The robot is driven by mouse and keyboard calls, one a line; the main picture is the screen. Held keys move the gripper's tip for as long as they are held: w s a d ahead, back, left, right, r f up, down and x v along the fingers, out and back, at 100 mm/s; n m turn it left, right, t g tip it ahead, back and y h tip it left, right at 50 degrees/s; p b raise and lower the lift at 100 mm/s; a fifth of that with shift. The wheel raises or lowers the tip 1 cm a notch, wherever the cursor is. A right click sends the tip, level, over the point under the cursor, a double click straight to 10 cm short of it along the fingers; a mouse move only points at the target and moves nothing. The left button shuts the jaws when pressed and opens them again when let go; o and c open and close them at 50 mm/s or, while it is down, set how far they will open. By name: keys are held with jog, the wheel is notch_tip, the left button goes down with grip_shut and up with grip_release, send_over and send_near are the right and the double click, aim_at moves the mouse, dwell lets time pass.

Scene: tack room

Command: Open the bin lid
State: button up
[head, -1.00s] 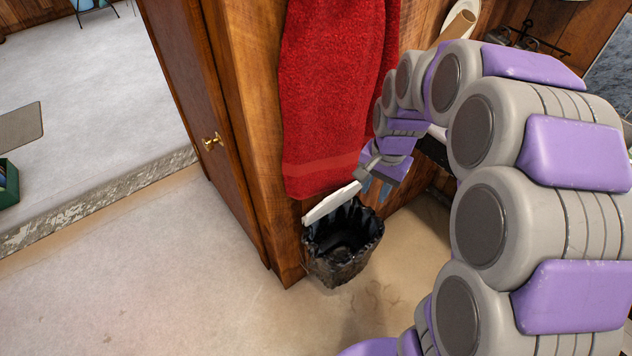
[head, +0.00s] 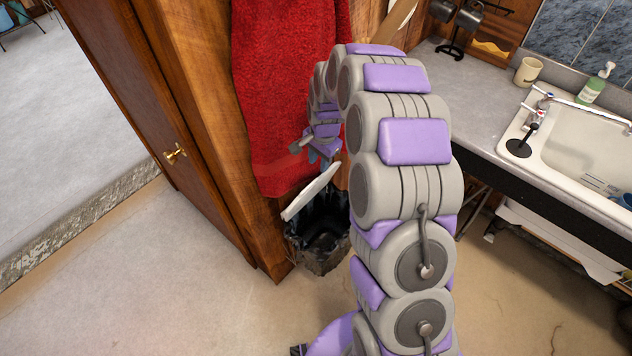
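The bin (head: 322,258) is a small dark basket with a black lining, standing on the floor against the wooden cabinet. Its white lid (head: 311,192) is raised and tilted, seen nearly edge-on above the back of the rim. The bin's dark mouth shows below it. My gripper (head: 316,149) is just above the lid's upper edge, in front of the red towel. It is small and partly hidden by my arm; I cannot tell whether it touches the lid or how far its fingers are apart. My arm hides the bin's right side.
A red towel (head: 280,90) hangs behind the bin. A wooden cabinet (head: 135,100) with a brass knob (head: 175,154) stands left. A counter (head: 468,108) with a sink (head: 585,150) is at right. Pale floor (head: 170,290) is clear at front left.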

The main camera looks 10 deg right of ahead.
send_over(308, 187)
jog(key=s+a, duration=0.1)
jog(key=a, duration=0.1)
notch_tip(308, 187, down, 7)
jog(key=shift+s+d+r+b, duration=0.1)
jog(key=shift+r+b, duration=0.1)
jog(key=shift+b, duration=0.25)
jog(key=f, duration=0.1)
jog(key=w+d+f, duration=0.1)
jog(key=d+f, duration=0.1)
jog(key=f, duration=0.1)
jog(key=shift+w+d+f, duration=0.1)
jog(key=shift+w+d, duration=0.15)
jog(key=shift+s+a+f, duration=0.15)
jog(key=shift+a+f, duration=0.1)
jog(key=shift+a, duration=0.45)
jog(key=shift+c, duration=1.2)
jog(key=shift+d, duration=0.5)
grip_shut()
jog(key=shift+a, duration=0.15)
